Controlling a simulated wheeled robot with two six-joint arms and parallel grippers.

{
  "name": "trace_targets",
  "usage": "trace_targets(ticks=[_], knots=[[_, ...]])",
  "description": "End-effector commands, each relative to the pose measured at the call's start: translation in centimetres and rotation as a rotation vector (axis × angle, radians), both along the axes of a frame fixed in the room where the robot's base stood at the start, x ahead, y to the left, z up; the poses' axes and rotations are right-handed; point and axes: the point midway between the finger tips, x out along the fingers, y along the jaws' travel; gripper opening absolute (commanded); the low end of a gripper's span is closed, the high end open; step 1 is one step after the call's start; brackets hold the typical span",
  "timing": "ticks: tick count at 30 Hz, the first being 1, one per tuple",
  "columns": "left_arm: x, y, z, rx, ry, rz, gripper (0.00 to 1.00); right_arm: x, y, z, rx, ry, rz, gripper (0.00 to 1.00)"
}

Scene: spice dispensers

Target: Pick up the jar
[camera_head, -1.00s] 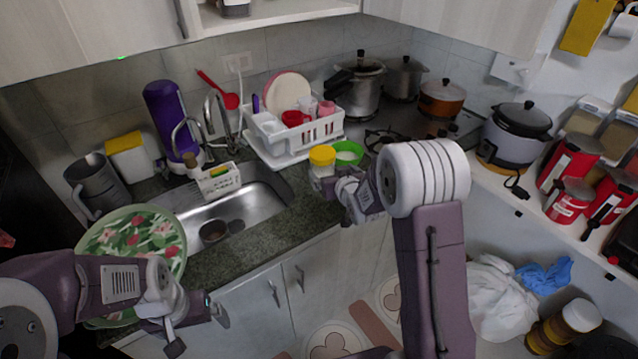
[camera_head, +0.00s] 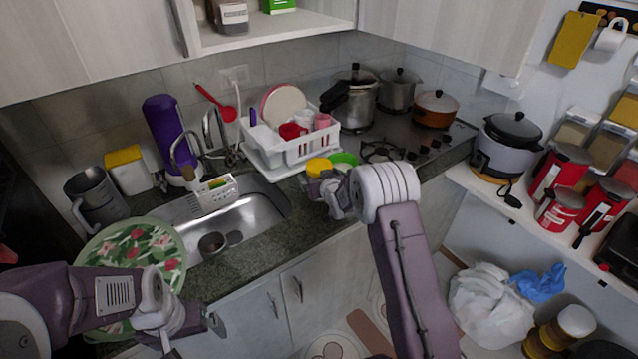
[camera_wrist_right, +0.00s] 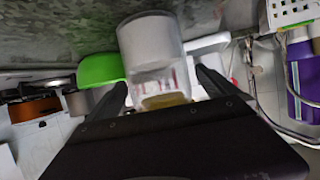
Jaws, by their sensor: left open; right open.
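The jar is clear with white contents and a yellow lid (camera_head: 318,167); it is at the counter's front edge beside the green bowl (camera_head: 344,160). My right gripper (camera_head: 322,187) is at the jar and hides most of its body in the head view. In the right wrist view the jar (camera_wrist_right: 153,48) is between the two open fingers of my right gripper (camera_wrist_right: 160,82), with the lid toward the palm. I cannot tell whether either finger touches it. My left gripper (camera_head: 190,335) is open and empty, low at the left, near the floral plate (camera_head: 135,250).
A white dish rack (camera_head: 295,150) with dishes stands just behind the jar. The sink (camera_head: 240,212) is to the left. The stove with pots (camera_head: 356,95) is behind right. A purple bottle (camera_head: 165,130) stands behind the sink.

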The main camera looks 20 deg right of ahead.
Motion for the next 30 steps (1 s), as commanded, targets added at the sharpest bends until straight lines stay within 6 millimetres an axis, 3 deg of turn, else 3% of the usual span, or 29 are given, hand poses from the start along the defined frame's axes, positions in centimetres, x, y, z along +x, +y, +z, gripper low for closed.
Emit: trace_targets(ticks=[2,12,23,30], knots=[[0.0,0.0,0.0,0.000,0.000,0.000,0.98,0.0,0.0,0.0,0.000,0.000,0.000,0.98],[0.0,0.0,0.0,0.000,0.000,0.000,0.98,0.0,0.0,0.0,0.000,0.000,0.000,0.03],[0.0,0.0,-0.1,0.000,0.000,0.000,0.98,0.1,0.0,0.7,0.000,-0.006,0.000,0.00],[0.0,0.0,-0.3,0.000,0.000,0.000,0.98,0.1,0.0,3.0,0.001,-0.008,0.000,0.00]])
